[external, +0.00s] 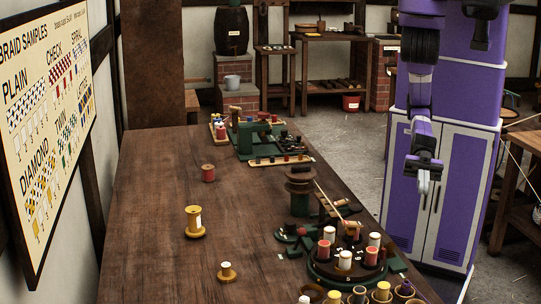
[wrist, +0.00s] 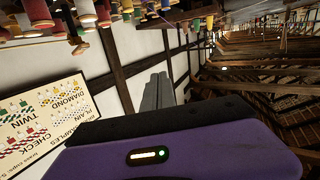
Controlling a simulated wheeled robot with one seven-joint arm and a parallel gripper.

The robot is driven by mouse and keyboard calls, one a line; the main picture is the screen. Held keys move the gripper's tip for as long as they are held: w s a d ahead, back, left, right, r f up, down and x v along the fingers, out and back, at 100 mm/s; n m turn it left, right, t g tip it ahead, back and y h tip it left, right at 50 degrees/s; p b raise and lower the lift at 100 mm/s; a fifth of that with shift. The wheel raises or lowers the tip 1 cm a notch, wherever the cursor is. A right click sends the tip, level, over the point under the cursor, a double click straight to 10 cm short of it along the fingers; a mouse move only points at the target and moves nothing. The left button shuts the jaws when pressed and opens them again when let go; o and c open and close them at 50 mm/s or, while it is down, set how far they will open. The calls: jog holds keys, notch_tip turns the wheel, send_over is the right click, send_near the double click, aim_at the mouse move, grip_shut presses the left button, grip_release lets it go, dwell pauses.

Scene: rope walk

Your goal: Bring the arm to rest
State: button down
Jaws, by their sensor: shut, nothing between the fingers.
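My arm hangs in front of my purple body at the right of the external view, beyond the table's right edge. My gripper (external: 423,186) points down at its end and is small in that view. It is clear of the table and touches nothing that I can see. In the wrist view the grey fingers (wrist: 158,92) lie side by side, shut and empty, above the purple housing of my own wrist.
A braid samples board (external: 45,120) hangs at left. Grey floor (external: 350,150) shows behind the table.

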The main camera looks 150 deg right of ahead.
jog(key=s+d+f+m+g+h, duration=0.1)
jog(key=s+d+m+h, duration=0.3)
jog(key=s+d, duration=0.7)
jog(key=shift+s+d+f+g+h, duration=0.3)
jog(key=shift+s+d, duration=0.1)
jog(key=shift+s, duration=0.65)
jog(key=c, duration=2.2)
grip_release()
